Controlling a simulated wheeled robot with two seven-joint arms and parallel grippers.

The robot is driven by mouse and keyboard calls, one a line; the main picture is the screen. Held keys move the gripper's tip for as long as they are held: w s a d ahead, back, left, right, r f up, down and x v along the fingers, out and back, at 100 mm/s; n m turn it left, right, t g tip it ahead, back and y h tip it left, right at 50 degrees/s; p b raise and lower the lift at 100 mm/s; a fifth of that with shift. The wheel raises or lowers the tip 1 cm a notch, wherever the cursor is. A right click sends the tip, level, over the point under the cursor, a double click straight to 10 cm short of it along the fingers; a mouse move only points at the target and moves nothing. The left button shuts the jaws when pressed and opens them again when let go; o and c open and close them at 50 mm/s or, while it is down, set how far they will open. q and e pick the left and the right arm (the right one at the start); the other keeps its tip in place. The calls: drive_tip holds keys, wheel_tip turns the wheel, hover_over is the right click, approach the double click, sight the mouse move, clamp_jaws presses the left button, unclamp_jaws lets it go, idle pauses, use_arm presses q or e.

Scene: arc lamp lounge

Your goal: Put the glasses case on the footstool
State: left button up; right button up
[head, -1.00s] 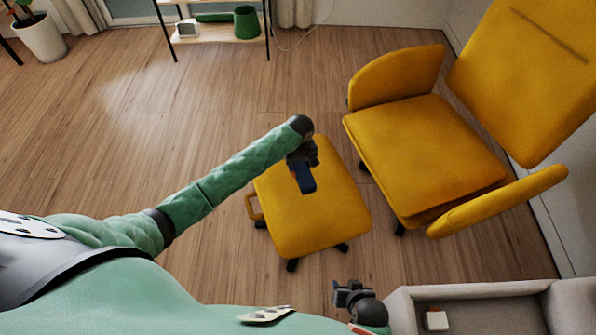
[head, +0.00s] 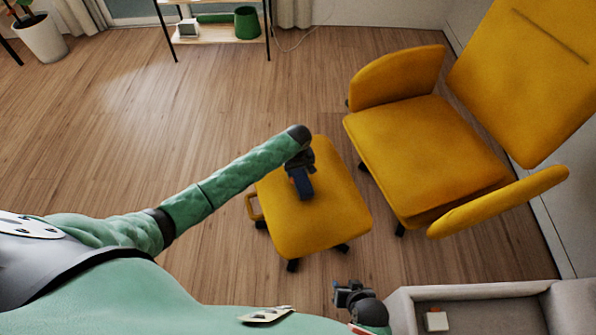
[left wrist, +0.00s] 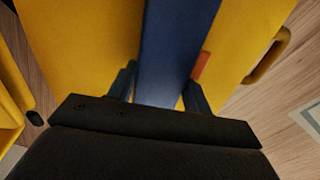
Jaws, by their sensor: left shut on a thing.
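The glasses case (head: 303,186) is dark blue and narrow. My left gripper (head: 301,171) is shut on it, over the yellow footstool (head: 318,213). In the left wrist view the case (left wrist: 178,45) runs up from between the two fingers (left wrist: 158,92), with the footstool's yellow top (left wrist: 80,40) behind it. I cannot tell whether the case touches the cushion. A small orange patch (left wrist: 202,66) shows beside the case in that view. My right gripper (head: 350,295) is empty near the bottom edge; its fingers look apart.
A yellow armchair (head: 425,150) stands close to the right of the footstool. A grey sofa (head: 480,291) with a small white and orange object (head: 436,321) is at the lower right. The wooden floor (head: 130,130) to the left is clear. A shelf (head: 220,33) stands at the back.

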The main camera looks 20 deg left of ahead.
use_arm(q)
drive_tip(key=o, duration=1)
use_arm(e)
drive_tip(key=shift+r, duration=0.2)
use_arm(q)
drive_tip(key=shift+r, duration=0.15)
wheel_tip(320, 180, up, 12)
use_arm(e)
drive_tip(key=shift+w+r, duration=0.1)
drive_tip(key=shift+r, duration=0.65)
